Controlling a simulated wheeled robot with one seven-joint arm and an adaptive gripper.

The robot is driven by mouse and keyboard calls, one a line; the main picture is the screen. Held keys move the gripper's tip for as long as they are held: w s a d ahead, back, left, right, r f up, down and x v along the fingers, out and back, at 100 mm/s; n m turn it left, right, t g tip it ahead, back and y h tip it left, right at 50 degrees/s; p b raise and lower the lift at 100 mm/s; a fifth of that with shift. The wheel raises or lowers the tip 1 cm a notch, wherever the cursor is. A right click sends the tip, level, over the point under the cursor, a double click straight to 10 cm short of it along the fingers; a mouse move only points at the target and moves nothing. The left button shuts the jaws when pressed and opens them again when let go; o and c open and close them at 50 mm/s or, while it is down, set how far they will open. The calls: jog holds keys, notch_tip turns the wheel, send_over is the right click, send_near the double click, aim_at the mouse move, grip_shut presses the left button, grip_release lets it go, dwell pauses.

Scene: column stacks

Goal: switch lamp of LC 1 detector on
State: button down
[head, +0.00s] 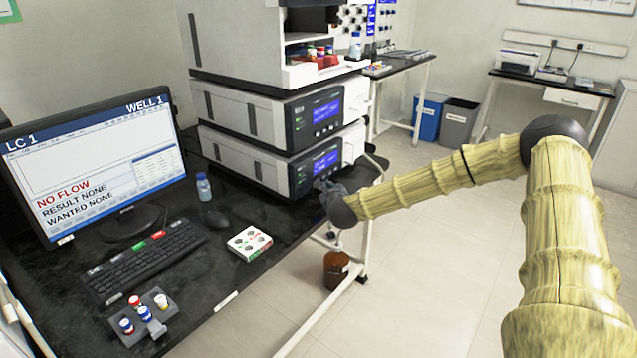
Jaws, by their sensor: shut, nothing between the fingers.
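The LC column stack stands on the black bench behind the monitor. Two of its modules have dark front panels with lit blue displays: an upper module (327,110) and a lower module (325,160). The display text is too small to read, so I cannot tell which is the detector or whether its lamp is lit. The monitor (90,165) reads "LC 1", "WELL 1", "NO FLOW", "RESULT NONE" and "WANTED NONE". My gripper (322,186) is shut and empty, close in front of the lower module's panel near its bottom edge. I cannot tell whether it touches.
On the bench are a keyboard (145,262), a mouse (216,219), a small bottle (203,187), a white tray (249,243) and a vial rack (143,318). A brown bottle (336,271) stands below the bench edge. The floor to the right is open.

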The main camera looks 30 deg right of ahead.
jog(key=shift+w, duration=0.1)
jog(key=shift+w+a+b, duration=0.2)
jog(key=shift+w+b, duration=0.1)
jog(key=shift+b, duration=0.1)
jog(key=shift+w+a+b, duration=0.15)
jog(key=shift+w+b, duration=0.2)
dwell(1.1)
jog(key=shift+s, duration=0.15)
jog(key=shift+s+d, duration=0.3)
jog(key=shift+s, duration=0.35)
jog(key=s, duration=0.1)
jog(key=s+d, duration=0.1)
jog(key=s, duration=0.1)
jog(key=s+d, duration=0.1)
jog(key=shift+s, duration=0.3)
dwell(0.5)
dwell(0.6)
